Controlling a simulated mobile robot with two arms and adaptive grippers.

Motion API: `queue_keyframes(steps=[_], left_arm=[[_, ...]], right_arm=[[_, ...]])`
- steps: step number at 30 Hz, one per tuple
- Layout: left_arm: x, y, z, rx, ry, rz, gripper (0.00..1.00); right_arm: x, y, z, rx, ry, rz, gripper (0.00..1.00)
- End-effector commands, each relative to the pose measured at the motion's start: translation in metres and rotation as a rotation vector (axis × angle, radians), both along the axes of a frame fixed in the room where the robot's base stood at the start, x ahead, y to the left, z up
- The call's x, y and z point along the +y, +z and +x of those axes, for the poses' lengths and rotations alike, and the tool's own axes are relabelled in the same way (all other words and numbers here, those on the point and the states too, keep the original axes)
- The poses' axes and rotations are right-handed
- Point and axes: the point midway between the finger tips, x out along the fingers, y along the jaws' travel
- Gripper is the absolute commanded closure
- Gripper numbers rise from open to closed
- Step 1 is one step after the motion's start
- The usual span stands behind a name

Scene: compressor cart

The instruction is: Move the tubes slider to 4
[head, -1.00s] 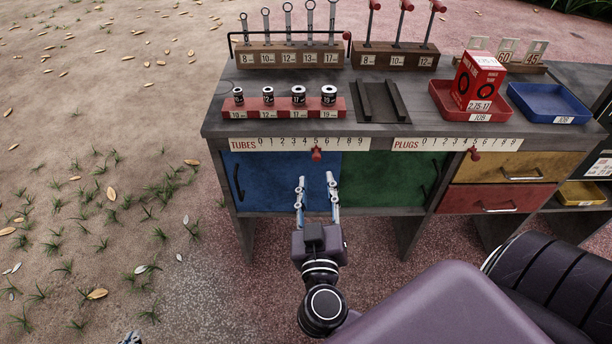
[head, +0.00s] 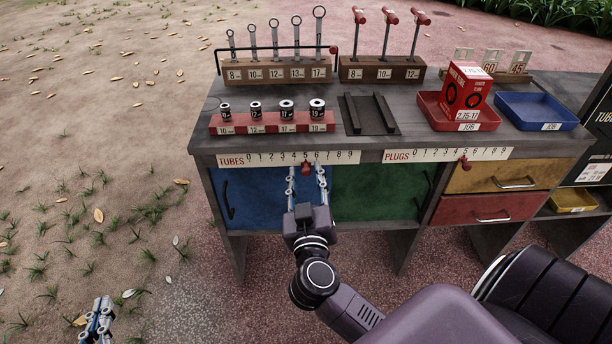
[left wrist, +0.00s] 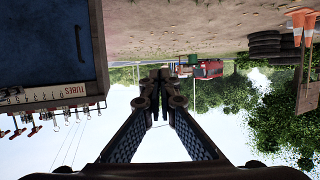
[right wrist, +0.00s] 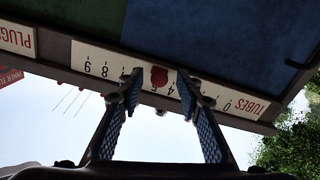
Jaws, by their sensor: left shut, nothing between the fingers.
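The tubes slider is a red knob (head: 306,168) under the white TUBES scale (head: 232,161) on the cart's front edge. It stands at about 5, and in the right wrist view the knob (right wrist: 159,77) covers that digit, with 4 beside it. My right gripper (head: 306,172) is open, one finger on each side of the knob. In the right wrist view its fingertips (right wrist: 159,82) show gaps to the knob on both sides. My left gripper (head: 101,312) is low at the bottom left, away from the cart. The left wrist view shows its fingers (left wrist: 158,92) together and empty.
A blue door (head: 262,205) and a green door (head: 375,192) lie below the scale. The PLUGS scale (head: 398,156) with its own red knob (head: 464,165) is to the right. A red socket rack (head: 272,123) stands on the cart top. Open ground lies left.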

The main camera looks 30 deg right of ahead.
Motion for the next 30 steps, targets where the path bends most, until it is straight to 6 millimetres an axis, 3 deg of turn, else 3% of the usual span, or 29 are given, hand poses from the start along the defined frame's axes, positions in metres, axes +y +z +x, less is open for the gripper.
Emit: queue_keyframes(steps=[2,10,23,30], left_arm=[[0.0,0.0,0.0,0.001,0.0,0.0,1.0],[0.0,0.0,0.0,0.001,0.0,0.0,1.0],[0.001,-0.001,-0.001,0.02,0.001,0.005,1.0],[0.015,-0.062,-0.03,0.289,0.017,0.067,1.0]], right_arm=[[0.0,0.0,0.0,0.0,0.0,0.0,0.69],[0.0,0.0,0.0,0.0,0.0,0.0,0.99],[0.001,0.001,0.0,0.001,-0.001,0.0,1.0],[0.005,0.004,0.005,0.004,-0.008,0.003,1.0]])
